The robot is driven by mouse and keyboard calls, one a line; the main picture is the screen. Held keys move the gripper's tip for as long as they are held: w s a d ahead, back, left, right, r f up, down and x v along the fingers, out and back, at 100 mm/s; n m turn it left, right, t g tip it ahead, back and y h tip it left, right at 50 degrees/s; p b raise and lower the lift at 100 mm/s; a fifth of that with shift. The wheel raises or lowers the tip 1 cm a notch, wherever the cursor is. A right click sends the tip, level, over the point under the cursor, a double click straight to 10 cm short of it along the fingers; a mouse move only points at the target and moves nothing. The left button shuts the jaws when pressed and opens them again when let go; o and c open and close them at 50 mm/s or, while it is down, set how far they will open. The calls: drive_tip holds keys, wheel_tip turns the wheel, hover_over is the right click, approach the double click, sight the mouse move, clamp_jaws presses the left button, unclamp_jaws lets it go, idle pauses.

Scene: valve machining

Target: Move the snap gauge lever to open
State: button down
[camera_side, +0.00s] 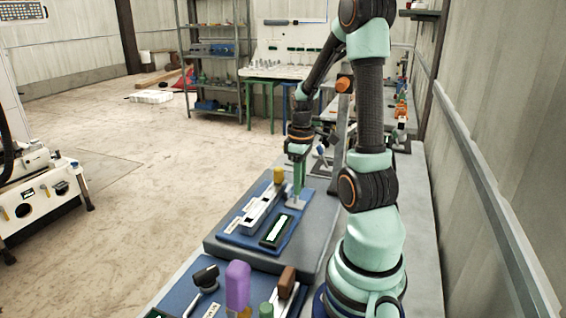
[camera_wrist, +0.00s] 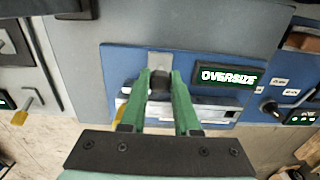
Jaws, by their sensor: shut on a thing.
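The snap gauge is on a blue plate (camera_wrist: 118,62), which also shows in the side view (camera_side: 237,238). My gripper (camera_wrist: 161,76) is shut, with its green fingers on both sides of a dark round knob (camera_wrist: 160,83), apparently the lever's. The knob is beside a grey block (camera_wrist: 160,62). In the side view my gripper (camera_side: 298,185) points down at the plate's far right part, and the fingers hide the knob. A display (camera_wrist: 229,76) on the plate reads OVERSIZE. A pale labelled rail (camera_side: 262,207) lies along the plate.
A yellow knob (camera_side: 278,174) stands close beside my fingers. Nearer the camera are a black-knobbed lever (camera_side: 206,276), a purple block (camera_side: 237,284), a brown block (camera_side: 287,281) and a green knob (camera_side: 266,310). The bench's grey right side (camera_side: 420,215) is clear.

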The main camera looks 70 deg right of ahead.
drive_tip(key=shift+w, duration=0.1)
drive_tip(key=shift+w, duration=1.15)
drive_tip(key=shift+w+f, duration=0.15)
drive_tip(key=shift+w, duration=0.55)
drive_tip(key=c, duration=0.6)
unclamp_jaws()
drive_tip(key=shift+s, duration=0.1)
drive_tip(key=shift+o, duration=0.2)
wheel_tip(320, 180, up, 7)
